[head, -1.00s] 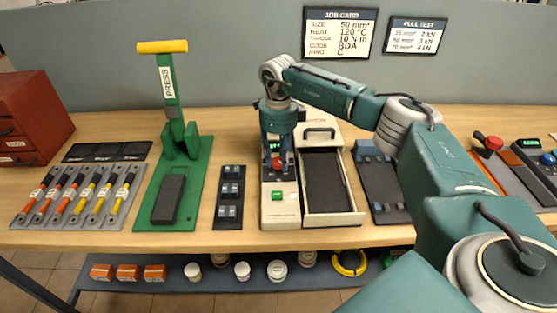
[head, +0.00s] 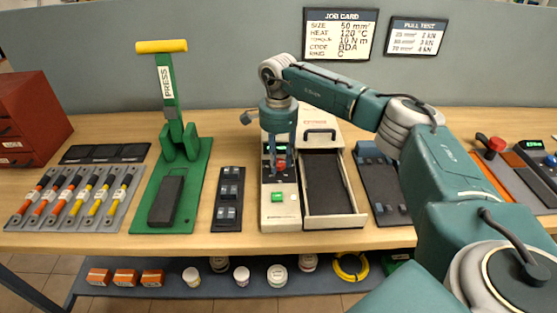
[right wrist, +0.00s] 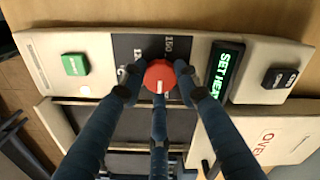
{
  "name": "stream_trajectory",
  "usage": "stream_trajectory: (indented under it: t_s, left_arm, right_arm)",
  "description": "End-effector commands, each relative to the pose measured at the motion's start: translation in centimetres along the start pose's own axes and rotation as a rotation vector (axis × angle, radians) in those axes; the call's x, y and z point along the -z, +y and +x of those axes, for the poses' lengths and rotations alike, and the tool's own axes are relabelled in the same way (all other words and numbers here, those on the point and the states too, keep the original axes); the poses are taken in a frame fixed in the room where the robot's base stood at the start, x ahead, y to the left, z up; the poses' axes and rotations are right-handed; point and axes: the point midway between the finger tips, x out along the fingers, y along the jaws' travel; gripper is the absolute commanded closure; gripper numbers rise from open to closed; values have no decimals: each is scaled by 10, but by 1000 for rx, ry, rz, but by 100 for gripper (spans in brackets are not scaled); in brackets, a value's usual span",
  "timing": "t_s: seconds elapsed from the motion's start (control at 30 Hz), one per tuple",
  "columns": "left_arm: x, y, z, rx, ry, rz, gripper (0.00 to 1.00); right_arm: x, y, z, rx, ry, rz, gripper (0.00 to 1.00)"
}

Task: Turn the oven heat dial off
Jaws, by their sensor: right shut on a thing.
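The oven (head: 278,212) is a cream box on the bench with a dark control face. Its red heat dial (head: 281,166) shows in the head view below my right gripper (head: 279,158). In the right wrist view the round red dial (right wrist: 160,75) sits among the fingers of my right gripper (right wrist: 158,74), which are shut on it. Its short white mark points down in that picture. A "150" shows beside the dial; other scale figures are partly hidden by fingers. A lit green display (right wrist: 223,72) reads "SET HEAT". My left gripper is not in view.
The oven has a green button (right wrist: 75,64) and a black OFF/ON switch (right wrist: 280,78). An open dark drawer or tray (head: 330,185) lies right of the panel. A dark block rack (head: 229,198) and green press (head: 178,185) stand left.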

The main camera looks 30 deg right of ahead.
Motion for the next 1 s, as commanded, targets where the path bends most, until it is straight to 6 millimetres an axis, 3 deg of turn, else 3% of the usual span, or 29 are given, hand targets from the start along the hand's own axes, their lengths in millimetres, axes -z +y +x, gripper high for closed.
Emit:
stream_trajectory:
  t_s: [0.4,1.0]
  left_arm:
    - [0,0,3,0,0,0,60]
    - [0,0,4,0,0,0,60]
  right_arm:
    - [1,-3,-4,12,2,-220,95]
    - [1,-4,-5,13,2,-264,95]
